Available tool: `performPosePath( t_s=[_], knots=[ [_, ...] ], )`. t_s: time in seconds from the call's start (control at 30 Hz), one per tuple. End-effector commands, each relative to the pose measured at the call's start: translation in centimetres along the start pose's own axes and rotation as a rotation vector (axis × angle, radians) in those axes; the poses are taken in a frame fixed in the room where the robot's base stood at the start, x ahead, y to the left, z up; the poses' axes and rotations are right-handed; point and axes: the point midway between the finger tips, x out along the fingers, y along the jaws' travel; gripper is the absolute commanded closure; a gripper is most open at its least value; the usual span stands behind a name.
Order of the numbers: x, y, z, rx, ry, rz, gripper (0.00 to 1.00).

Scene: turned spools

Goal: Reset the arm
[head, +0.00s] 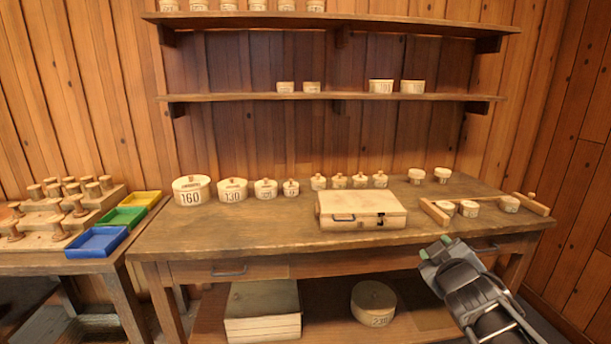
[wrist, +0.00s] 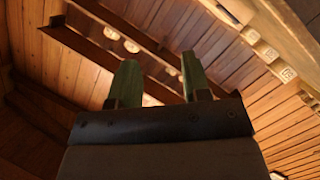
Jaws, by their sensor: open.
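My gripper (head: 434,250) is in the head view at the lower right, in front of the workbench's right part. Its green-tipped fingers point up and to the left. In the wrist view my gripper (wrist: 157,80) shows its two green fingers apart with nothing between them. The wrist view looks tilted toward the plank wall and the shelves.
Coloured trays (head: 97,242) sit on a side table at left. Two shelves (head: 330,97) hang above. A chest (head: 262,310) is below.

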Motion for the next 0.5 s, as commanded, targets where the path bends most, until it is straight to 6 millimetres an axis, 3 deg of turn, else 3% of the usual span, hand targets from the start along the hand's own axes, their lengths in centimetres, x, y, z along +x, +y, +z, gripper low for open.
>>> performPosePath(
  t_s=[0.03,0.17,0.27,0.5],
  knots=[
    [-0.6,0.5,-0.8,0.034,-0.042,-0.012,0.56],
    [-1.9,0.2,-1.0,0.142,-0.186,-0.052,0.56],
    [-3.7,-0.8,-1.4,0.243,-0.325,-0.125,0.56],
    [-10.8,-4.8,-2.7,0.472,-0.713,-0.360,0.56]
  ],
)
